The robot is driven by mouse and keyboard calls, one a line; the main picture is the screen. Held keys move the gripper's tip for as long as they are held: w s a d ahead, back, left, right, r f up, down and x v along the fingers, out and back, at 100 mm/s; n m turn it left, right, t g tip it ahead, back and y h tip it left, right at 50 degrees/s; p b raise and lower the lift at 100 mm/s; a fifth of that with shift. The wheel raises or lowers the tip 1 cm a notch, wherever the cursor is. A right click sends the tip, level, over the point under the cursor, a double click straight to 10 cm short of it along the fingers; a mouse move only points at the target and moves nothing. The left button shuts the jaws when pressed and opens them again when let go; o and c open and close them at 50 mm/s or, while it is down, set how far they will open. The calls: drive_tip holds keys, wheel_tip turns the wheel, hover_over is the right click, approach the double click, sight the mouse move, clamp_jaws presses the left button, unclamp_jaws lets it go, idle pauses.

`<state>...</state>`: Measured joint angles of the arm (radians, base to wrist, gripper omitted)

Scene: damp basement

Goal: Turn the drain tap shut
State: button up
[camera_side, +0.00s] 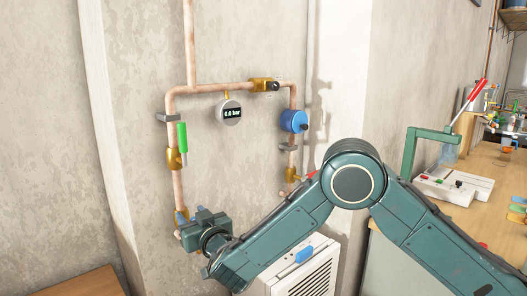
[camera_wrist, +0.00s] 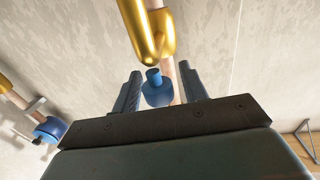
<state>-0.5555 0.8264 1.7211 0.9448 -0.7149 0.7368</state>
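A brass tap body (camera_side: 182,213) with a blue part sits low on the left copper pipe, partly hidden by my gripper; it looks like the drain tap. In the wrist view its brass body (camera_wrist: 148,30) comes down from the top, and a blue knob (camera_wrist: 158,94) shows between my fingers. My gripper (camera_side: 190,222) is open, with one finger on each side of the blue knob (camera_wrist: 160,88). A narrow gap seems to show beside the knob; contact is hard to judge. The knob's turn position cannot be read.
A brass valve with an upright green lever (camera_side: 183,138) is above on the same pipe. A gauge (camera_side: 229,111) reads 0.0 bar. A blue round device (camera_side: 294,121) and another brass valve (camera_side: 292,174) are on the right pipe. A white vented unit (camera_side: 318,275) stands below, behind my arm.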

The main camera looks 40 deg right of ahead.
drive_tip(key=c, duration=0.8)
drive_tip(key=shift+a+n+g+y, duration=0.15)
drive_tip(key=shift+n+y, duration=0.9)
drive_tip(key=shift+y, duration=0.55)
drive_tip(key=shift+a+n+g+y, duration=0.15)
drive_tip(key=shift+n+y, duration=0.9)
drive_tip(key=shift+y, duration=0.55)
drive_tip(key=shift+s+a+n+g+y, duration=0.15)
drive_tip(key=shift+n+g+y, duration=0.5)
drive_tip(key=shift+n+y, duration=0.6)
drive_tip(key=shift+w+a+n+g+y, duration=0.1)
drive_tip(key=shift+n+g+y, duration=0.6)
drive_tip(key=shift+y, duration=0.95)
drive_tip(key=shift+s+n+g+y, duration=0.1)
drive_tip(key=shift+n+g+y, duration=0.25)
drive_tip(key=shift+n+y, duration=0.15)
drive_tip(key=shift+s+a+n+g+y, duration=0.15)
drive_tip(key=shift+n+g+y, duration=0.9)
drive_tip(key=shift+g, duration=0.4)
drive_tip(key=shift+s+a+n+g+y, duration=0.2)
drive_tip(key=shift+n+g+y, duration=0.7)
drive_tip(key=shift+n+g, duration=0.45)
drive_tip(key=shift+s+a+n+g+y, duration=0.15)
drive_tip(key=shift+n+g+y, duration=0.8)
drive_tip(key=shift+g, duration=0.65)
drive_tip(key=shift+s+n+g, duration=0.1)
drive_tip(key=shift+n+g, duration=0.2)
drive_tip(key=shift+g, duration=0.1)
